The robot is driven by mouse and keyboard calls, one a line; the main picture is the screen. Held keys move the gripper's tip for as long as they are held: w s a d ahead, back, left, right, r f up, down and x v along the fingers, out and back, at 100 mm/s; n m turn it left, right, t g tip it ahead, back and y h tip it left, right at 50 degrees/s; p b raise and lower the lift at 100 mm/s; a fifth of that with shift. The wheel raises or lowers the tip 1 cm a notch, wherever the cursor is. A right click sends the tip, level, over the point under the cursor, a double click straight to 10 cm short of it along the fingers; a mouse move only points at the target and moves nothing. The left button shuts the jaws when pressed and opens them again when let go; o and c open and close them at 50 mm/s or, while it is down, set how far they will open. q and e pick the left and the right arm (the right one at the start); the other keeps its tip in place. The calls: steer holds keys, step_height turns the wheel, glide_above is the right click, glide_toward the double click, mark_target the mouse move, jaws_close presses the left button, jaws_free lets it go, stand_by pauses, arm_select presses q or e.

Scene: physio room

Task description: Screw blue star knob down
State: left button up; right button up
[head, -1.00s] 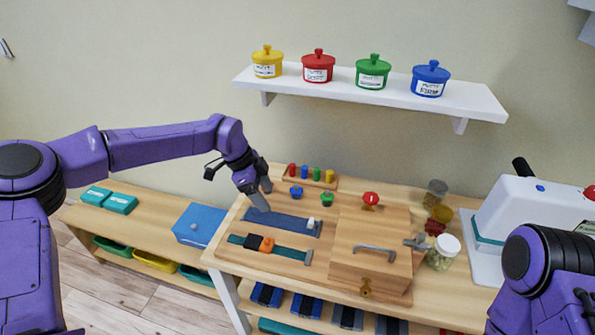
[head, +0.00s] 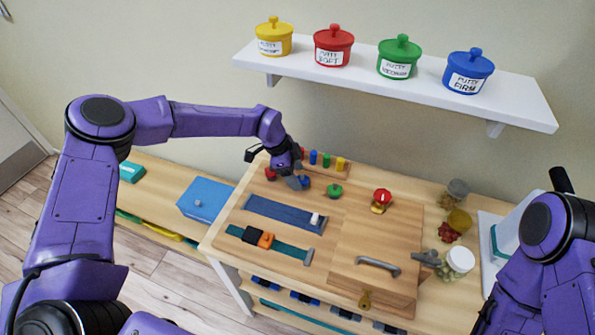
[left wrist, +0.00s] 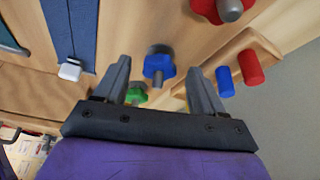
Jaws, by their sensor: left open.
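The blue star knob (head: 304,183) sits on the wooden board, partly hidden by my gripper in the head view. In the left wrist view the blue knob (left wrist: 158,67) shows between and beyond my fingertips, on a grey stud. My left gripper (head: 297,178) is open, its fingers on either side of the knob in the picture; I cannot tell if they touch it. A red knob (left wrist: 219,9) and a green knob (left wrist: 136,94) stand on either side; the green one also shows in the head view (head: 335,191). My right gripper is out of view.
A peg rack with coloured pegs (head: 340,164) stands close behind the knobs. A blue strip track (head: 270,208) and a teal strap (head: 250,235) lie in front. A wooden box with a handle (head: 378,265) is at right. The putty shelf (head: 520,92) hangs above.

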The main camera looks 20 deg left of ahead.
arm_select(q)
steer(key=shift+w+d+f, duration=0.15)
steer(key=shift+f, duration=0.2)
steer(key=shift+w+d+f, duration=0.15)
steer(key=shift+f, duration=0.2)
steer(key=shift+s+r, duration=0.15)
steer(key=shift+s, duration=0.15)
steer(key=shift+c, duration=0.9)
steer(key=c, duration=0.9)
